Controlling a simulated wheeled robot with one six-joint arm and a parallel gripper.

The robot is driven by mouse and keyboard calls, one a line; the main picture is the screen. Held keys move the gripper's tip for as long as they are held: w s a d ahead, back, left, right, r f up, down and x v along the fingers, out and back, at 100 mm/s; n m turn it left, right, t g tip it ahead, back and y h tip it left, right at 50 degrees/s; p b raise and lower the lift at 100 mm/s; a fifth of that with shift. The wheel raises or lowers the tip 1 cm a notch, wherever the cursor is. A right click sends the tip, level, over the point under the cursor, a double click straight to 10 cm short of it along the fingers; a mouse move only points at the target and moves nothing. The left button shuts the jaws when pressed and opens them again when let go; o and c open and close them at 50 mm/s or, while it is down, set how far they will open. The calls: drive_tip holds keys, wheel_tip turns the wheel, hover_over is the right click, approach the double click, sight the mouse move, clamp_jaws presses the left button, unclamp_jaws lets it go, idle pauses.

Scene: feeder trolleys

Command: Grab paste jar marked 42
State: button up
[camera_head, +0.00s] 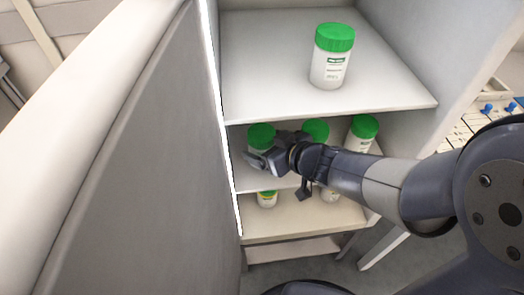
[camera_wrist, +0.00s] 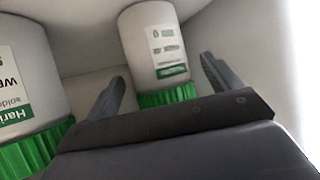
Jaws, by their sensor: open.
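My gripper (camera_head: 260,159) is open at the middle shelf, in front of the left white jar with a green lid (camera_head: 261,136). In the wrist view, which looks upside down, that jar (camera_wrist: 157,45) stands ahead between my two spread fingers (camera_wrist: 163,74), apart from both. A second green-lidded jar (camera_wrist: 25,85) is close beside my gripper there; it seems to be the middle jar (camera_head: 316,130). A third jar (camera_head: 363,132) stands at the right. No number 42 can be read on any label.
The top shelf (camera_head: 270,60) holds one green-lidded jar (camera_head: 332,56). The lower shelf (camera_head: 300,225) holds a small jar (camera_head: 267,199) and another partly hidden by my arm. A tall grey panel (camera_head: 130,150) closes off the left side. The shelf wall is near my gripper.

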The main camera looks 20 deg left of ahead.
drive_tip(key=x, duration=0.2)
drive_tip(key=shift+w+a+f+b, duration=0.1)
drive_tip(key=shift+a+f+b, duration=0.1)
drive_tip(key=shift+b, duration=0.1)
drive_tip(key=shift+c, duration=0.6)
drive_tip(key=shift+r, duration=0.1)
drive_tip(key=c, duration=1.2)
